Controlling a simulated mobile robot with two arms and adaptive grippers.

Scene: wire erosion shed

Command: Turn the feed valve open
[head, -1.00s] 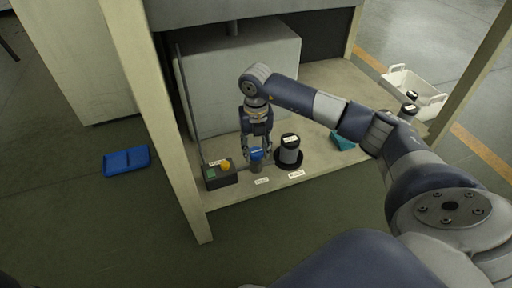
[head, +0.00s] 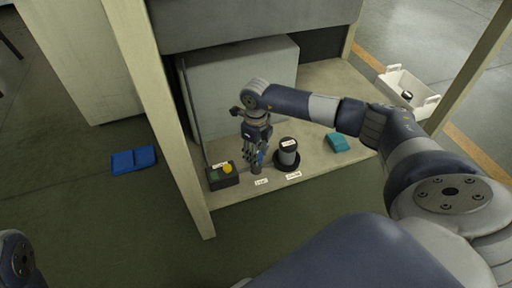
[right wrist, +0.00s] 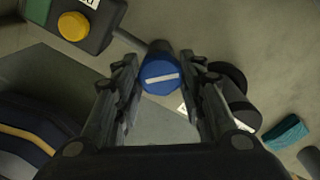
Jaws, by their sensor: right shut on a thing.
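The feed valve has a round blue knob (right wrist: 160,76) with a white bar on top, and in the right wrist view it sits between my fingertips. The bar lies nearly crosswise in that view. In the head view the knob (head: 261,158) is mostly hidden by my fingers, above a short grey body at the shelf's front. My right gripper (head: 256,160) points down and is shut on the knob; its two fingers flank it in the right wrist view (right wrist: 162,90). My left gripper is out of view.
A dark box with a yellow button (head: 227,169) stands left of the valve, and a black-capped cylinder (head: 288,152) close on its right. A teal block (head: 337,142) lies further right. A frame post (head: 180,130) rises at left. A white crate (head: 425,99) and blue tray (head: 133,159) are outside.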

